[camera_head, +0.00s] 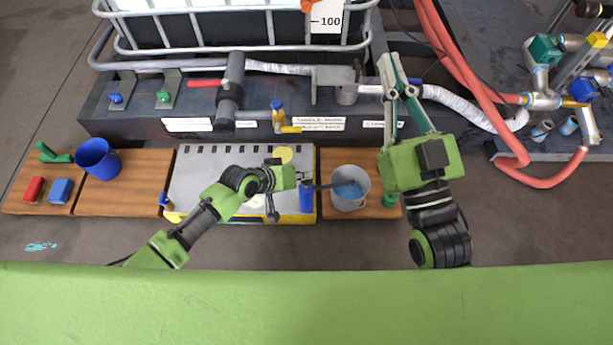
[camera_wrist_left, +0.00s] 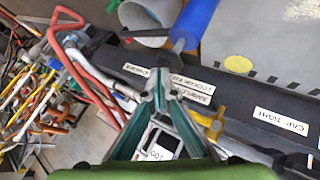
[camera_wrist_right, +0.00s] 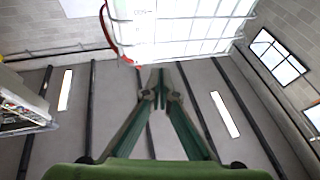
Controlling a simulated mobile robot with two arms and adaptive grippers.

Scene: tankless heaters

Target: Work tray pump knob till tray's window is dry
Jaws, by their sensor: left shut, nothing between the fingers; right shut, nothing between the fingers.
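The grey tray (camera_head: 200,170) with a yellow front edge sits in the middle of the head view. A blue cylindrical knob (camera_head: 306,197) stands at its right end, and it also shows in the left wrist view (camera_wrist_left: 195,22). I take it for the pump knob. My left gripper (camera_head: 309,176) is shut and empty, just behind the knob in the head view; contact cannot be told. Its closed tips show in the left wrist view (camera_wrist_left: 160,80), apart from the knob in the picture. My right gripper (camera_head: 392,72) is shut, empty and raised at the right. The tray's window cannot be made out clearly; my left arm covers part of the tray.
A grey bucket (camera_head: 348,200) with bluish contents stands right of the tray. A blue mug (camera_head: 97,159) stands left on a wooden board (camera_head: 130,190). Behind are a dark bench with valves (camera_head: 230,90), a caged tank and red hoses (camera_head: 470,60).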

